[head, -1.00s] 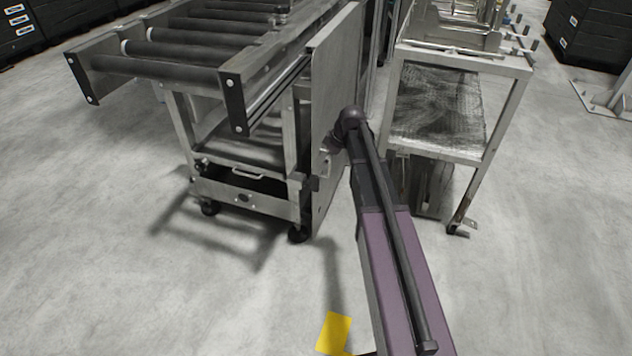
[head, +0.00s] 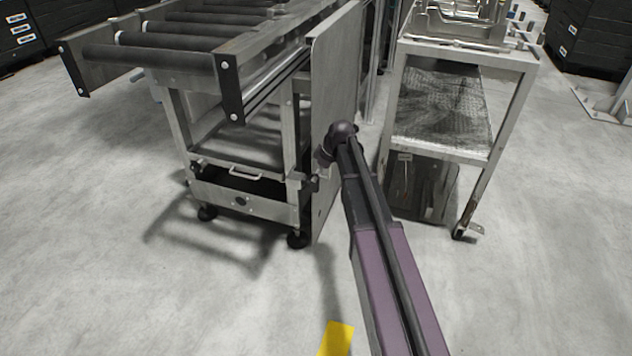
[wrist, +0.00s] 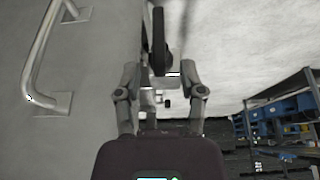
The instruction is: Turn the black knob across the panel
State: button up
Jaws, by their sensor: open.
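The upright grey metal panel (head: 335,75) stands at the right end of the roller frame in the head view. In the wrist view the panel (wrist: 70,60) fills the left side and carries a metal bar handle (wrist: 42,50). A dark, narrow upright piece, probably the black knob (wrist: 158,35), shows at the top, close beyond my gripper (wrist: 160,72) and in line with the gap between its fingers. The fingers are apart, and I cannot tell whether they touch it. In the head view my gripper (head: 322,172) is at the panel's front edge, partly hidden by my wrist; the knob is not clear there.
A roller conveyor (head: 190,45) on a wheeled frame stands left of the panel. A metal table (head: 480,55) with a lower shelf stands to the right. A yellow patch (head: 337,338) is on the floor. The front floor is mostly clear.

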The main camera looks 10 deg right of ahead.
jog(key=shift+b+x, duration=0.5)
jog(key=shift+x, duration=0.3)
grip_shut()
